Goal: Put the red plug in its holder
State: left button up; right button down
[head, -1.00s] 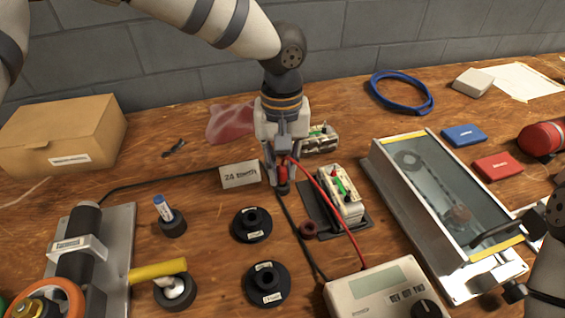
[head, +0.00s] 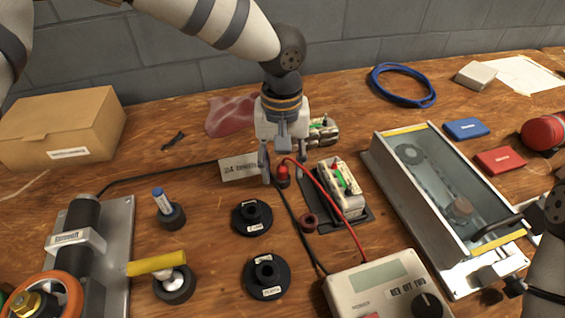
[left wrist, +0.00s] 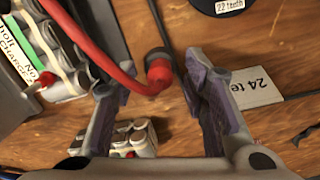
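The red plug (head: 283,170) stands upright on a dark round base (head: 283,183) on the bench. I cannot tell how deeply it sits in that base. Its red cable (head: 327,197) arches to the meter at the front. My left gripper (head: 284,177) is open, with one finger on each side of the plug and gaps beside it. In the left wrist view the red plug (left wrist: 158,68) shows between the spread fingers of the left gripper (left wrist: 156,82). A maroon ring (head: 308,222) lies nearby on the wood. My right gripper is not clearly in view; only arm parts show at the right edge.
A battery pack (head: 345,190) in a dark tray stands to the right, with another pack (head: 322,132) behind. Black flanged discs (head: 252,218) and the meter (head: 380,290) lie in front.

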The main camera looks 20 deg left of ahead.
pick_arm(q)
notch_tip(320, 180, up, 12)
jog(key=shift+w+a, duration=0.15)
jog(key=shift+w, duration=0.1)
dwell(0.5)
